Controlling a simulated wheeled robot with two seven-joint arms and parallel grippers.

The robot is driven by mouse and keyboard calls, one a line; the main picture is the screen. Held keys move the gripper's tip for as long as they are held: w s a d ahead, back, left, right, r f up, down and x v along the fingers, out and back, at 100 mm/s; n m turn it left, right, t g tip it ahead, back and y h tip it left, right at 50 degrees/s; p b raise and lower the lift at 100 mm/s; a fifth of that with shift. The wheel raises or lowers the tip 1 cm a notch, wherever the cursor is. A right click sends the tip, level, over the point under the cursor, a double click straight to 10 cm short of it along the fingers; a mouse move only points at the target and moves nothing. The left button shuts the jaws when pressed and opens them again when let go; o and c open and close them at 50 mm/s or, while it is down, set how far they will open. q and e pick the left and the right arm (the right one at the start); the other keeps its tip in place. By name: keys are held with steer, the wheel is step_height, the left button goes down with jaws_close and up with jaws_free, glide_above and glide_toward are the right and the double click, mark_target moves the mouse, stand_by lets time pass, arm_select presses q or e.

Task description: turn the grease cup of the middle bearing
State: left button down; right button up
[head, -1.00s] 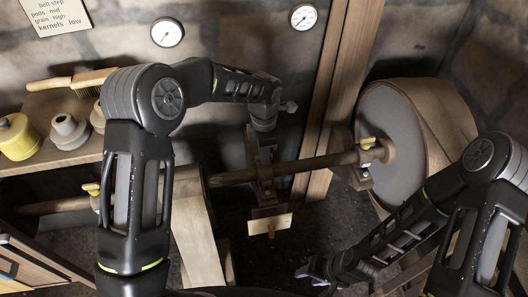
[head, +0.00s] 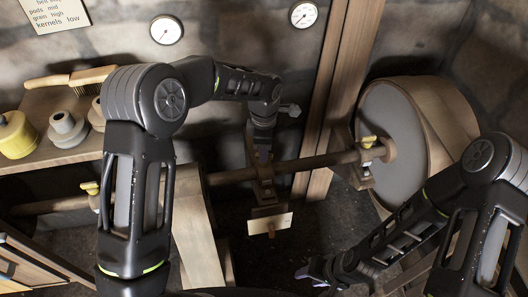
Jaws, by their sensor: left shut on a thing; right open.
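The middle bearing (head: 265,190) holds the wooden-brown shaft (head: 320,163) at the centre of the head view. My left gripper (head: 263,152) reaches down onto the top of this bearing and is shut there. Its grease cup is hidden between the fingers. Yellow grease cups show on the right bearing (head: 368,141) and on the left bearing (head: 91,187). My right gripper (head: 312,272) is open and empty, low in the view, apart from the shaft and bearings.
A large drum pulley (head: 395,140) with a belt stands at the right. A wooden post (head: 340,90) rises behind the shaft. A shelf (head: 75,155) at the left holds a brush (head: 75,79), a yellow pot (head: 17,137) and grey-topped pots. A pale card (head: 270,224) hangs below the middle bearing.

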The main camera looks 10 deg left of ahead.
arm_select(q)
steer(key=m, duration=0.3)
steer(key=shift+m+b, duration=0.3)
steer(key=m, duration=0.4)
steer(key=shift+m, duration=0.3)
steer(key=m, duration=0.4)
steer(key=shift+b, duration=0.3)
steer(key=m, duration=0.8)
steer(key=shift+r+m, duration=0.1)
steer(key=shift+m, duration=0.2)
steer(key=m, duration=0.3)
steer(key=shift+m, duration=0.4)
steer(key=m, duration=0.4)
steer(key=shift+p, duration=0.35)
steer(key=m, duration=0.4)
